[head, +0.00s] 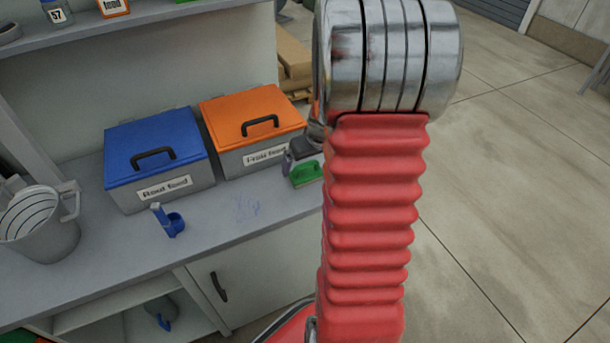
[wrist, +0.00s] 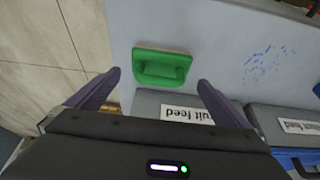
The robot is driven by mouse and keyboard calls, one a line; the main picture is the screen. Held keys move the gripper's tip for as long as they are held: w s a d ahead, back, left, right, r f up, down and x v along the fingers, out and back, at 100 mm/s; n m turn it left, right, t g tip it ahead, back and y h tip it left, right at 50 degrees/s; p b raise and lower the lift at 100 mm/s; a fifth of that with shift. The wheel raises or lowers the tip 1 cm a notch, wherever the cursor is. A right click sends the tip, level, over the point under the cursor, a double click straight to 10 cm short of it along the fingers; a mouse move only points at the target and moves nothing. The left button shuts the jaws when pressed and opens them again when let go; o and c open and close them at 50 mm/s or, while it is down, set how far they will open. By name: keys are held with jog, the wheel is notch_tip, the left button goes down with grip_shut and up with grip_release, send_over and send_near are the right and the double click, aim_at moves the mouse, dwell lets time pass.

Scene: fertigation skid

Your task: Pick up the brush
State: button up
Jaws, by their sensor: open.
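The brush (head: 307,175) is green and lies on the grey counter, in front of the orange-lidded box and near the counter's right end. In the wrist view the green brush (wrist: 161,67) shows ahead of and between my fingertips. My gripper (wrist: 158,77) is open, with one dark purple finger to each side of the brush and nothing held. I cannot tell its exact height above the brush. In the head view my gripper (head: 290,163) shows just behind the brush, largely hidden by my red arm.
An orange-lidded box (head: 252,118) and a blue-lidded box (head: 155,148) stand along the back of the counter (head: 215,235). A blue cup with an upright handle (head: 173,226) and a grey jug (head: 45,235) stand further left. Bluish marks lie on clear counter left of the brush.

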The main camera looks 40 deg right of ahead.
aim_at(307, 164)
jog(key=shift+x, duration=1.85)
jog(key=shift+c, duration=0.5)
jog(key=c, duration=1)
jog(key=shift+r, duration=0.1)
notch_tip(307, 164, up, 10)
jog(key=shift+f, duration=0.1)
